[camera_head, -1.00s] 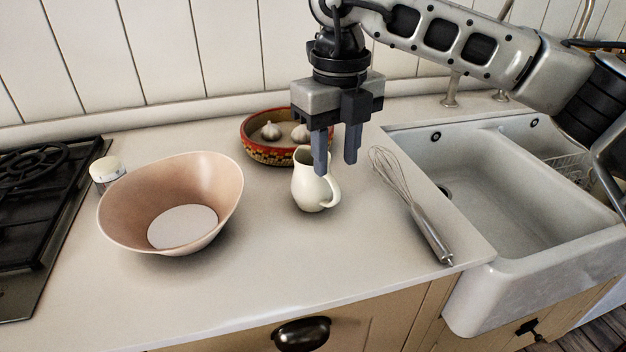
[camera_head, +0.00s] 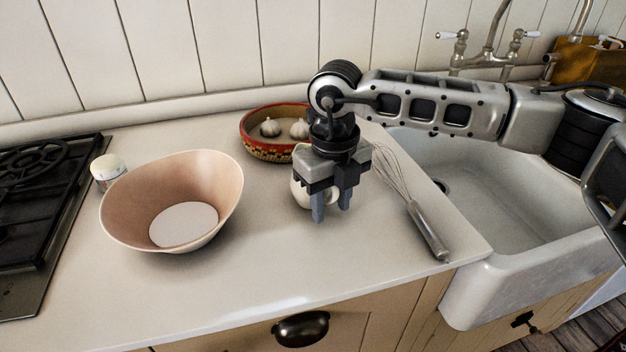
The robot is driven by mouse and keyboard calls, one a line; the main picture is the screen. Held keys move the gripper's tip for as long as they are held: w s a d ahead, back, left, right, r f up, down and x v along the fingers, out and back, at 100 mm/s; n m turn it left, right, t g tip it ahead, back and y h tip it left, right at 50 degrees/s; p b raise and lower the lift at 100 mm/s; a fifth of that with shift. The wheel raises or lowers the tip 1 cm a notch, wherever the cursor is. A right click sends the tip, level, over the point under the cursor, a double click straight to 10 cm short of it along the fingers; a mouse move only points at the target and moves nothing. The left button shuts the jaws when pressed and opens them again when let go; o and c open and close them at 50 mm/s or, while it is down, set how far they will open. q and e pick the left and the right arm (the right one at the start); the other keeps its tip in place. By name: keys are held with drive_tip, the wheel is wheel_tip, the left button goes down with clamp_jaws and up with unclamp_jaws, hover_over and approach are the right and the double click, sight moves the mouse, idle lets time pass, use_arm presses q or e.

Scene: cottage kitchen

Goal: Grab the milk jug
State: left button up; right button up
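The cream milk jug (camera_head: 299,194) stands upright on the counter, mostly hidden behind my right gripper. Its left side shows, and a little of it shows between the fingers. My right gripper (camera_head: 331,204) points down at the jug, low over the counter, with its two fingers apart. The fingers overlap the jug's right part, where its handle was seen earlier. The handle is hidden now, and I cannot tell whether the fingers touch the jug. My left gripper is not in view.
A pink bowl (camera_head: 220,192) stands left of the jug. A red patterned bowl (camera_head: 262,149) with garlic is behind it. A whisk (camera_head: 428,230) lies to the right, before the sink (camera_head: 475,265). The front counter is clear.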

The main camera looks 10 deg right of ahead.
clamp_jaws()
drive_tip(key=shift+r, duration=0.1)
drive_tip(key=shift+w+r+b, duration=0.1)
drive_tip(key=shift+r+b, duration=0.25)
drive_tip(key=shift+r, duration=0.65)
drive_tip(key=s+r+b, duration=0.2)
drive_tip(key=s+r, duration=0.9)
drive_tip(key=s, duration=0.3)
drive_tip(key=shift+a+b, duration=0.25)
drive_tip(key=shift+b, duration=0.05)
idle(1.6)
